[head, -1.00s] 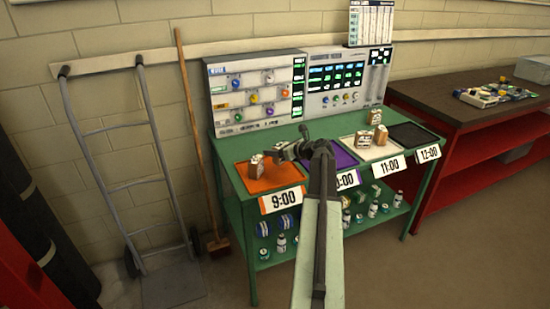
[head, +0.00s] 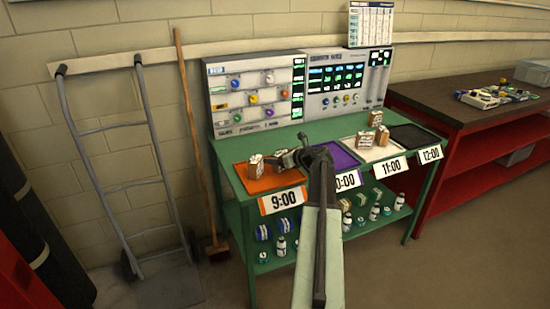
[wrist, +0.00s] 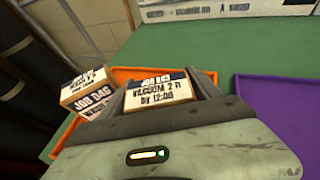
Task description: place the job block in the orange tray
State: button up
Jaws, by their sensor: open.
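The orange tray (head: 268,184) lies at the left end of the green bench, behind the 9:00 label. A block marked JOB D46 (wrist: 92,94) sits in its left part; it also shows in the head view (head: 257,166). A second block, with a dark blue band and a label reading about "JOB K63, vacuum, by 12:00" (wrist: 157,90), is between my fingers over the orange tray. My gripper (head: 283,160) is open around this block, low at the tray. The block's underside is hidden, so I cannot tell whether it rests on the tray.
A purple tray (wrist: 275,105) lies right of the orange one. Further right are a white tray (head: 352,152) with several blocks and a black tray (head: 415,138). A control panel (head: 258,95) stands behind. A hand truck (head: 125,180) and broom (head: 217,250) stand left.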

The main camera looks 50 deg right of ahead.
jog(key=p+v, duration=0.4)
jog(key=v, duration=0.8)
jog(key=shift+w+r, duration=0.1)
